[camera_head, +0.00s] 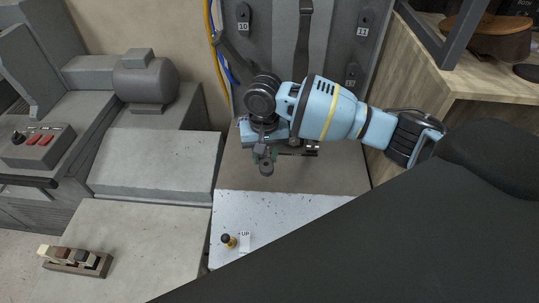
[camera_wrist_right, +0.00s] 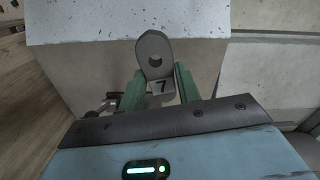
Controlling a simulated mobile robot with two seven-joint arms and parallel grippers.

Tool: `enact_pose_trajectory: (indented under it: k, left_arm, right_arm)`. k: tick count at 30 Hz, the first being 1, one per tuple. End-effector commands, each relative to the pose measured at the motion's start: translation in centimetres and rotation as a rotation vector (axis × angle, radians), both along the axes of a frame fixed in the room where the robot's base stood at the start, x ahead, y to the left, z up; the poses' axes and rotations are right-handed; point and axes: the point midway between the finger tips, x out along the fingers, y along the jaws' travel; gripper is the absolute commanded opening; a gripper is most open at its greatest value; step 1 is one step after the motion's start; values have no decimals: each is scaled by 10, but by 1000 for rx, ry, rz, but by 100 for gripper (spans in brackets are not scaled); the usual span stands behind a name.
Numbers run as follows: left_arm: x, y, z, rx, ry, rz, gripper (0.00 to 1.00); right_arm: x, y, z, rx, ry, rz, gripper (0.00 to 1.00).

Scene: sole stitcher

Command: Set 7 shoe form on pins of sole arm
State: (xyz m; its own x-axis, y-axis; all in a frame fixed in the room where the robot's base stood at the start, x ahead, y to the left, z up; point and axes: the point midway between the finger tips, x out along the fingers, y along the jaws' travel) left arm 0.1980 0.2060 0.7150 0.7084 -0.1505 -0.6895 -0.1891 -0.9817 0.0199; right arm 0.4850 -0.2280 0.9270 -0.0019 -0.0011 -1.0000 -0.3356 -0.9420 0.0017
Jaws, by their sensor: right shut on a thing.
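The shoe form (camera_wrist_right: 154,48) is a grey plate with a rounded end, a round hole and a "7" on it. My right gripper (camera_wrist_right: 158,92) is shut on it, with its two green fingers on either side. In the head view, the form (camera_head: 266,168) hangs below the right gripper (camera_head: 263,152), above the pale sloped surface of the machine. A small dark metal part (camera_head: 309,147) shows just right of the gripper, partly hidden by my arm. I cannot make out any pins or tell whether this is the sole arm. My left gripper is out of view.
A grey panel (camera_head: 270,40) with numbered hooks stands behind. A wooden bench (camera_head: 480,75) is at right. A red-button box (camera_head: 38,144) and a small rack (camera_head: 75,262) stand at left.

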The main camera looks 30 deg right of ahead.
Motion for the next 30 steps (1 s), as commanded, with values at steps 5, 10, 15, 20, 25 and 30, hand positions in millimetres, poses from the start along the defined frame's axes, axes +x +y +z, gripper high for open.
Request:
enact_pose_trajectory:
  k: [5, 10, 15, 20, 25, 30]
  left_arm:
    - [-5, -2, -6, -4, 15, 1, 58]
    - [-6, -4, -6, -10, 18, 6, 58]
    - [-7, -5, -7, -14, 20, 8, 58]
    - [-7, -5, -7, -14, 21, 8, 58]
    - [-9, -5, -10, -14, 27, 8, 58]
    - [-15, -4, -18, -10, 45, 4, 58]
  right_arm:
    - [31, -15, -36, -1, 3, -119, 0]
    - [48, -27, -56, 0, 1, -186, 0]
    - [54, -32, -62, 0, -2, -211, 0]
    - [55, -32, -62, 1, -3, -213, 0]
    - [54, -32, -65, 1, -1, -212, 0]
    - [54, -32, -74, -1, 2, -211, 0]
